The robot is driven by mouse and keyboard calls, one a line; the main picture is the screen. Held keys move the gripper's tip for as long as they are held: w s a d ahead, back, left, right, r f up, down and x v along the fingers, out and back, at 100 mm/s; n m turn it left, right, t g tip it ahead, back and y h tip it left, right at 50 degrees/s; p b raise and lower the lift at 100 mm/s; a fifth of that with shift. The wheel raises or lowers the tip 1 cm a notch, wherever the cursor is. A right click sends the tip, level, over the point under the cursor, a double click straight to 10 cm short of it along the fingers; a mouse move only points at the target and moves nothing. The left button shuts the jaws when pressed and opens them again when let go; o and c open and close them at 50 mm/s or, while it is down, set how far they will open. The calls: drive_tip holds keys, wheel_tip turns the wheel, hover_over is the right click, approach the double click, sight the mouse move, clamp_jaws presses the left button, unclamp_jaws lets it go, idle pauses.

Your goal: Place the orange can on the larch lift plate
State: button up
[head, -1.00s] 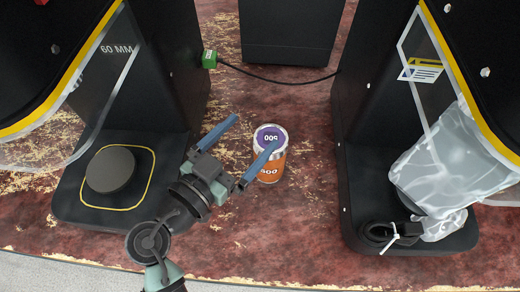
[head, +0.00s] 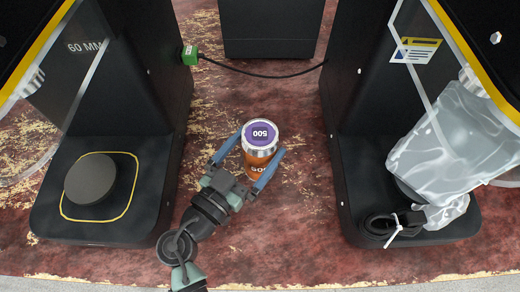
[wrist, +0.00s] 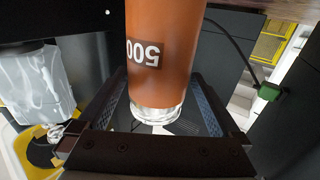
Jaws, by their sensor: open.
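The orange can (head: 262,168) stands upright on the worn red surface, with a purple top marked 500 and silver rims. In the wrist view the orange can (wrist: 163,50) appears upside down. My gripper (head: 260,146) is open, with one blue-padded finger on each side of the can; I cannot tell whether either finger touches it. In the wrist view my gripper (wrist: 161,82) has gaps beside the can. A round black lift plate (head: 90,178) sits inside a yellow outline on the left machine, bare. No name "larch" is readable.
The left machine (head: 140,190) is marked 60 MM and has a clear guard. The right machine (head: 350,190) has a plastic bag (head: 440,150) over its plate area and a coiled black cable (head: 378,226). A cable with a green plug (head: 190,55) crosses behind the can.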

drive_tip(key=x, duration=0.4)
drive_tip(key=shift+d+p, duration=0.2)
drive_tip(key=shift+p, duration=0.1)
clamp_jaws()
drive_tip(key=shift+r, duration=0.1)
